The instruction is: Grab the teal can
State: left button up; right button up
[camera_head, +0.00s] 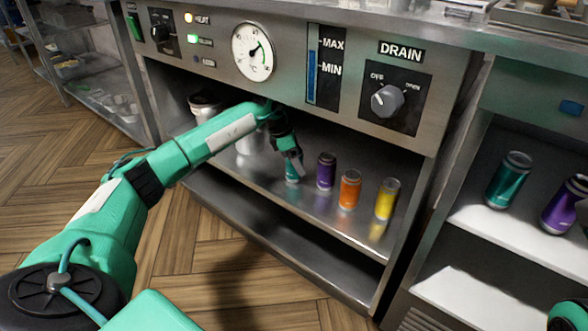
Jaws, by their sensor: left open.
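A teal can (291,177) stands upright on the metal shelf inside the frying range, at the left end of a row of cans. My left gripper (294,163) is at this can, open, and covers much of it. I cannot tell whether the fingers touch the can or are around it. A second teal can (508,180) stands upright on the white shelf of the unit at right. My right gripper is not in view.
Purple (326,172), orange (349,190) and yellow (387,199) cans stand in a row right of the gripper. Another purple can (565,205) stands at far right. The control panel (215,40) overhangs the shelf. Metal pots (205,106) stand deeper left.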

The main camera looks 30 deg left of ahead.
pick_arm(q)
jog(key=shift+c, duration=0.2)
jog(key=c, duration=1.2)
jog(key=shift+r, duration=0.15)
